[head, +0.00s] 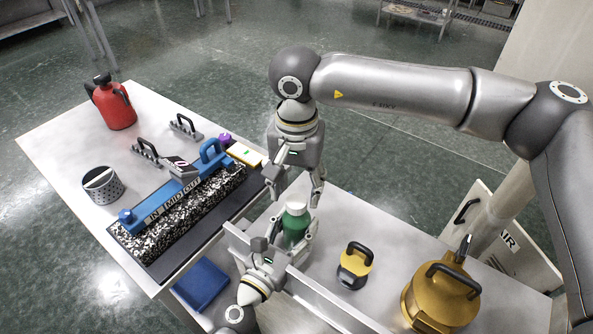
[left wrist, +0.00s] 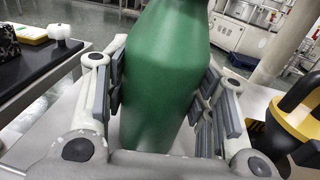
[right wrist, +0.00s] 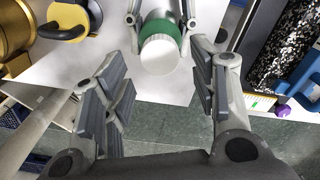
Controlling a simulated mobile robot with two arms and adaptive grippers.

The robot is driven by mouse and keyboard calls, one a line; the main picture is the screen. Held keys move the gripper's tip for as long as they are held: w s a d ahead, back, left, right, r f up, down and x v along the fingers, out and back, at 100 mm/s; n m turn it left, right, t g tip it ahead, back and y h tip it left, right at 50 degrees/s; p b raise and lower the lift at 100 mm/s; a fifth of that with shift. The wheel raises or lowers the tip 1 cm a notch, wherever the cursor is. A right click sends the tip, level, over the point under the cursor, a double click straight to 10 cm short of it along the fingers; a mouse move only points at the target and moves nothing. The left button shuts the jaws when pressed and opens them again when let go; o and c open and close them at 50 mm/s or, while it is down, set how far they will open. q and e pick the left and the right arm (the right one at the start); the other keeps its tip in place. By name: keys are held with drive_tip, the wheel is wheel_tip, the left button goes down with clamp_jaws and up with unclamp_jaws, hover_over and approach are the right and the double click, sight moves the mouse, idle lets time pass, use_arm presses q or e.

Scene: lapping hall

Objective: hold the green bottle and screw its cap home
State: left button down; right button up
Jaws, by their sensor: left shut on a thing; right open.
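The green bottle (head: 295,228) stands upright with a white cap (head: 296,206) on its top. My left gripper (head: 281,239) is shut around the bottle's body, and the green side fills the space between its fingers in the left wrist view (left wrist: 165,75). My right gripper (head: 294,190) is open and points down just above the cap. In the right wrist view the cap (right wrist: 159,54) lies ahead of the spread, empty fingers (right wrist: 158,100). I cannot tell how far the cap is screwed on.
A yellow-and-black handled weight (head: 354,266) and a larger gold one (head: 440,298) stand right of the bottle. A blue straightedge (head: 170,195) lies on a speckled block at left. A red can (head: 112,106) stands at the back left. A metal rail (head: 325,300) runs by my left gripper.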

sight(296, 200)
drive_tip(key=shift+f, duration=1.85)
drive_tip(key=shift+c, duration=0.4)
drive_tip(key=c, duration=1)
drive_tip(key=m, duration=0.6)
drive_tip(key=shift+m, duration=0.4)
drive_tip(key=m, duration=0.4)
drive_tip(key=shift+m, duration=0.4)
drive_tip(key=m, duration=0.6)
drive_tip(key=shift+m, duration=0.3)
drive_tip(key=m, duration=0.6)
drive_tip(key=o, duration=1.2)
